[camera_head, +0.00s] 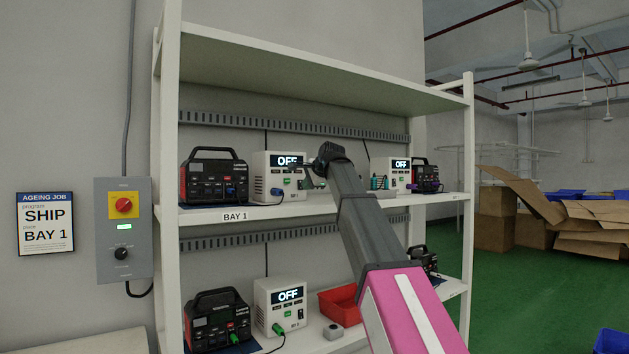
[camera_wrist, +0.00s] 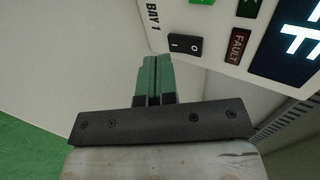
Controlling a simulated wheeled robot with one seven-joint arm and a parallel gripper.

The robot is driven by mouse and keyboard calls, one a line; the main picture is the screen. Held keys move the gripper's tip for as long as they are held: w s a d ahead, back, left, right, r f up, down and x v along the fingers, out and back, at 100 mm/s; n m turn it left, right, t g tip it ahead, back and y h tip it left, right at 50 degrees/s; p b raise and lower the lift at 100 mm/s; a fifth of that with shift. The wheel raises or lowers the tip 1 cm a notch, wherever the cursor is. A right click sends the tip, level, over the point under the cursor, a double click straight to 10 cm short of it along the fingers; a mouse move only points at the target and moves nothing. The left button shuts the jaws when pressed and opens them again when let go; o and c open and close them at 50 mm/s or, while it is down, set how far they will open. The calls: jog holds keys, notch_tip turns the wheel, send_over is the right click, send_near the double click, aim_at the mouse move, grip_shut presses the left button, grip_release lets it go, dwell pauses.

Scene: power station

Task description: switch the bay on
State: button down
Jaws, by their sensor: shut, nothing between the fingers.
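The bay 1 unit (camera_head: 279,182) is a white box on the upper shelf, with its display (camera_head: 287,161) reading OFF. In the wrist view its white front panel (camera_wrist: 212,47) is tilted. It carries a black rocker switch (camera_wrist: 184,46) marked I and O, beside the words BAY 1. A dark red FAULT field (camera_wrist: 240,45) and part of the lit display (camera_wrist: 292,42) lie to the right. My gripper (camera_wrist: 155,60) is shut and empty, its green fingertips just short of the switch and slightly left of it. I cannot tell whether they touch the panel. In the head view my arm partly hides the shelf.
A black and red power station (camera_head: 213,180) stands left of the unit. Another white unit reading OFF (camera_head: 398,166) is to the right. The lower shelf holds a similar unit (camera_head: 284,305) and a red bin (camera_head: 340,302). A grey control box (camera_head: 124,230) and job sign (camera_head: 45,223) hang on the wall.

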jog(key=shift+w+a+f, duration=0.1)
jog(key=shift+w+a, duration=0.6)
jog(key=shift+w, duration=0.3)
jog(key=shift+w+a+f+t, duration=0.1)
jog(key=shift+f+t, duration=0.1)
jog(key=shift+t, duration=0.1)
jog(key=shift+w+a+f+t+y, duration=0.1)
jog(key=shift+w+t+y, duration=0.1)
jog(key=shift+t+y, duration=0.15)
jog(key=shift+w, duration=0.1)
